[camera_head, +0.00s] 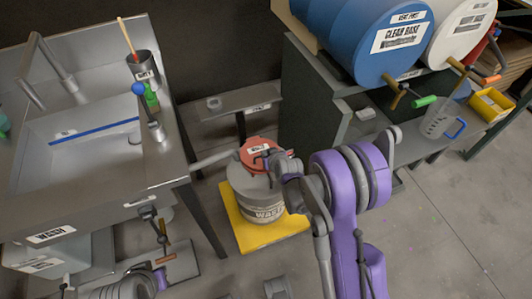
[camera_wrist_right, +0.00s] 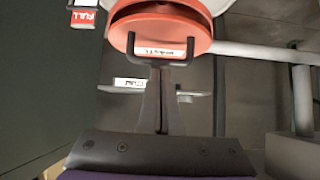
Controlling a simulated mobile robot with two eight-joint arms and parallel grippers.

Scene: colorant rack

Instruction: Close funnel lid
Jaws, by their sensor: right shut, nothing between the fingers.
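The red funnel lid (camera_head: 254,158) with a white label sits on top of the grey waste drum (camera_head: 262,200). In the right wrist view the orange-red lid (camera_wrist_right: 190,22) and its black bar handle (camera_wrist_right: 131,46) are close in front of the fingers. My right gripper (camera_head: 270,158) is at the lid's right side in the head view. Its fingers (camera_wrist_right: 158,66) are shut and empty, right by the handle; I cannot tell whether they touch it.
The drum stands on a yellow platform (camera_head: 246,237). A metal sink (camera_head: 90,150) stands left, with a grey pipe (camera_head: 215,158) between it and the drum. A dark cabinet (camera_head: 308,105) with blue and white barrels (camera_head: 345,35) is at the upper right. Floor at the right is clear.

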